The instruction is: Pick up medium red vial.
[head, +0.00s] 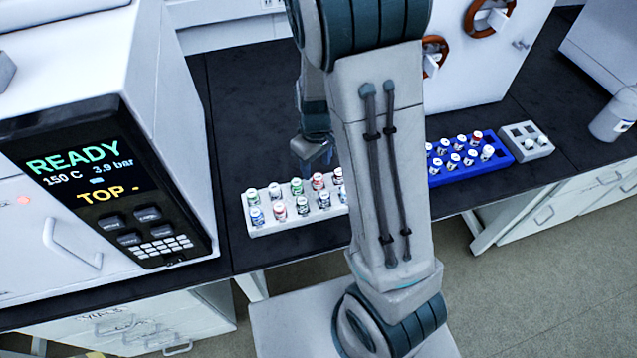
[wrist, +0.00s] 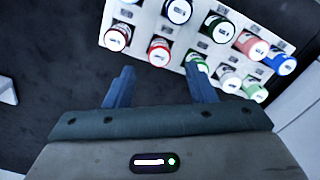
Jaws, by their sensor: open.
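Several vials with white caps and coloured bands stand in a white rack (head: 262,230), which also shows in the wrist view (wrist: 137,27). Red-banded ones include one at the rack's near edge (wrist: 159,51), one to its left (wrist: 117,38) and a paler one to the right (wrist: 252,45). I cannot tell for sure which is the medium red vial. My gripper (wrist: 161,72) is open and empty, with the near-edge red vial lying between the fingertips in the wrist view. In the head view my gripper (head: 314,155) is above the rack's back edge; my arm hides the rack's right end.
A blue rack (head: 480,172) with several vials and a small grey holder (head: 540,153) stand to the right. A machine with a READY screen (head: 90,170) stands at left. A white cabinet (head: 480,60) is behind. Dark bench top (head: 235,110) behind the white rack is clear.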

